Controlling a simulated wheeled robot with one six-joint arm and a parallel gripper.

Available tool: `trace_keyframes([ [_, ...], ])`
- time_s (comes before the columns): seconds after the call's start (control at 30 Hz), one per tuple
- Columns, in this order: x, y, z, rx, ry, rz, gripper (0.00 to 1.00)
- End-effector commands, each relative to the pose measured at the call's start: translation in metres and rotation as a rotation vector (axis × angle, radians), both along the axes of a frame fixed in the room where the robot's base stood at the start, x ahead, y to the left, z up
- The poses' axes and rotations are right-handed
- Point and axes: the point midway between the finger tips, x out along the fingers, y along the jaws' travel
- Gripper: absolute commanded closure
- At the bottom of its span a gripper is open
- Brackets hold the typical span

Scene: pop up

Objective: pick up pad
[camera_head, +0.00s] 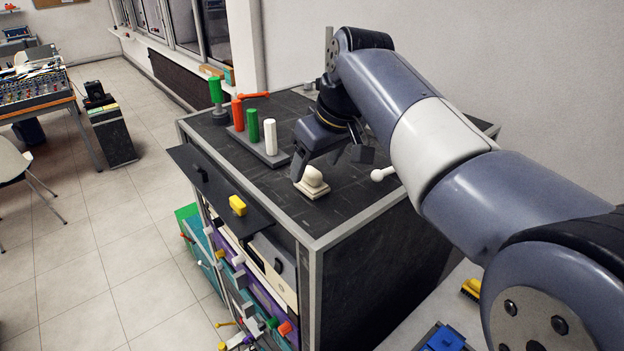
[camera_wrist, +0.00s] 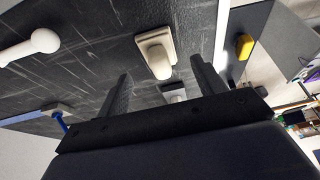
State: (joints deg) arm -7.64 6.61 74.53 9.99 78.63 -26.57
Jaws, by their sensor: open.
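A cream pad (camera_head: 312,181) with a rounded top on a flat square base sits on the dark cabinet top, near its front edge. No other object in view is clearly a pad. My gripper (camera_head: 332,160) is just above and behind it, fingers pointing down, open. In the wrist view the cream piece (camera_wrist: 155,52) lies just beyond and between the spread fingertips of my gripper (camera_wrist: 160,75), apart from them. A second pale block (camera_wrist: 173,93) shows partly between the fingers, its lower part hidden by the gripper.
A white ball-ended handle (camera_head: 382,174) lies to the right on the cabinet top (camera_head: 345,205). A grey rack (camera_head: 262,150) with red, green and white cylinders stands to the left. A yellow block (camera_head: 237,205) sits on the dark flap at the front. Coloured drawers are below.

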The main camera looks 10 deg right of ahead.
Motion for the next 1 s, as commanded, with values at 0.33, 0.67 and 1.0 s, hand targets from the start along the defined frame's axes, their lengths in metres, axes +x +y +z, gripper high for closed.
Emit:
trace_keyframes([
  [0.33, 0.010, 0.008, -0.032, -0.001, 0.001, 0.000, 0.35],
  [0.67, 0.010, 0.008, -0.032, 0.000, 0.001, -0.001, 0.48],
  [1.0, 0.010, 0.008, -0.032, 0.000, 0.001, -0.001, 0.76],
])
